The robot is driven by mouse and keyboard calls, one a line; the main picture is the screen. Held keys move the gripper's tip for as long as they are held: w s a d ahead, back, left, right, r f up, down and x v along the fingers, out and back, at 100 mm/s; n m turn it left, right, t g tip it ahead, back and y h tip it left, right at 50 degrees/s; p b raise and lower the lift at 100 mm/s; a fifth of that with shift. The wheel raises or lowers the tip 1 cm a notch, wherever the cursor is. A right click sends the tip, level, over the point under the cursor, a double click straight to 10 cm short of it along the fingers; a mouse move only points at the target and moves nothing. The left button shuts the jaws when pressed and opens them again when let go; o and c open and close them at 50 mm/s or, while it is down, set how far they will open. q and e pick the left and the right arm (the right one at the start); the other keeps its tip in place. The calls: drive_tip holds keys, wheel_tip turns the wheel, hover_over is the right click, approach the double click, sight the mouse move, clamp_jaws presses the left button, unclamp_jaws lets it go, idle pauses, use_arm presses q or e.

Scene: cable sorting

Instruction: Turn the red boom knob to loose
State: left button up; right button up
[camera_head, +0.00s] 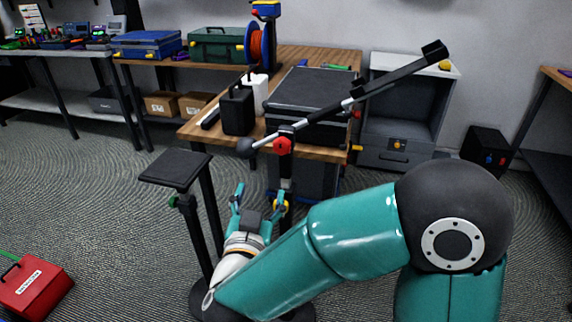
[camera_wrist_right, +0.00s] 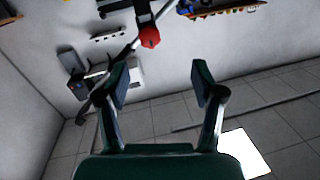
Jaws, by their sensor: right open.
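The knob also shows in the right wrist view (camera_wrist_right: 149,37), above and beyond the fingertips. My right gripper (camera_head: 259,196) is open and empty, below and slightly left of the knob, apart from it. Its two spread fingers also show in the right wrist view (camera_wrist_right: 162,82), with nothing between them. I cannot read any loose or tight mark on the knob. My left gripper is out of view.
A wooden workbench (camera_head: 200,131) with a black case (camera_head: 312,88) and bottles stands behind the knob. A small black-topped stand (camera_head: 175,168) is left of my right gripper. A red toolbox (camera_head: 35,287) lies on the floor. Open floor lies at the left.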

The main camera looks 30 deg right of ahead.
sight(281, 149)
use_arm(q)
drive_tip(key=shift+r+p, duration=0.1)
drive_tip(key=shift+p, duration=0.35)
use_arm(e)
drive_tip(key=shift+m+h, duration=0.4)
drive_tip(key=shift+h, duration=0.2)
drive_tip(key=x, duration=1.1)
drive_tip(key=s+d+x, duration=0.1)
drive_tip(key=x, duration=0.4)
drive_tip(key=shift+w+d+r, duration=0.15)
drive_tip(key=shift+r, duration=0.1)
